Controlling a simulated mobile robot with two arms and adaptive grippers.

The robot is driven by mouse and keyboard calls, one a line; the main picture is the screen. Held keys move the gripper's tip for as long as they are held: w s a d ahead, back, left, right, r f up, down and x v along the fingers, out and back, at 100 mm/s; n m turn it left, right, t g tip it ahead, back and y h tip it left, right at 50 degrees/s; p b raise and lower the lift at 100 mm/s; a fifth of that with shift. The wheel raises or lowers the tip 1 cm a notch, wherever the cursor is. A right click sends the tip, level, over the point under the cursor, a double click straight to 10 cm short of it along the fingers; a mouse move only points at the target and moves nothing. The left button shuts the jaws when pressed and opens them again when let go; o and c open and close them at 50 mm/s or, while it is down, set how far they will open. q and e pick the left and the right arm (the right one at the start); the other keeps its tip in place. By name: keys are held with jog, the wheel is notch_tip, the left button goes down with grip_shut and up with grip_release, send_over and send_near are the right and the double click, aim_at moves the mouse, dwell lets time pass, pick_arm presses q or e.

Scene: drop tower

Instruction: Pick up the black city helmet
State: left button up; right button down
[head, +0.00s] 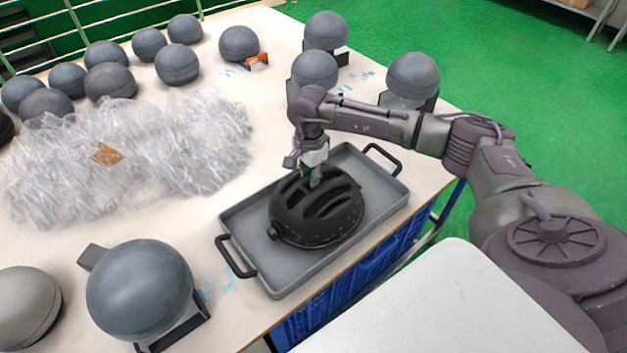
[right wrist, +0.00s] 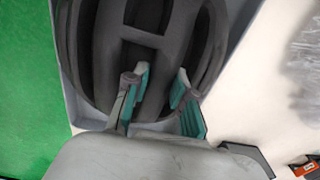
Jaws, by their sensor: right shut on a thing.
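The black city helmet (head: 318,208) has long vents and sits in the grey tray with its shell up. My right gripper (head: 316,176) reaches down onto the top of the helmet from above. In the right wrist view, my right gripper (right wrist: 162,86) has its green-padded fingers on both sides of a rib between vents of the helmet (right wrist: 172,30), and it is shut on it. The helmet appears to rest in the tray; I see no clear gap below it. My left gripper is not in view.
The grey tray (head: 284,283) has black handles and lies near the table's edge. Clear plastic wrap (head: 120,150) lies to its left. Grey round headforms (head: 140,288) stand at the front left and along the back. Bare white table (head: 225,205) shows between wrap and tray.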

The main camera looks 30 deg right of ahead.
jog(key=shift+r, duration=0.2)
jog(key=shift+r, duration=0.25)
jog(key=r+b, duration=0.1)
jog(key=d+r+b, duration=0.1)
jog(key=r, duration=0.1)
jog(key=shift+s+r, duration=0.2)
jog(key=shift+r, duration=0.05)
jog(key=s+d+r+b, duration=0.3)
jog(key=s+d+r, duration=0.3)
jog(key=d, duration=0.2)
jog(key=shift+s+d+r, duration=0.15)
jog(key=shift+d+r, duration=0.15)
jog(key=shift+r, duration=0.05)
jog(key=shift+f, duration=0.1)
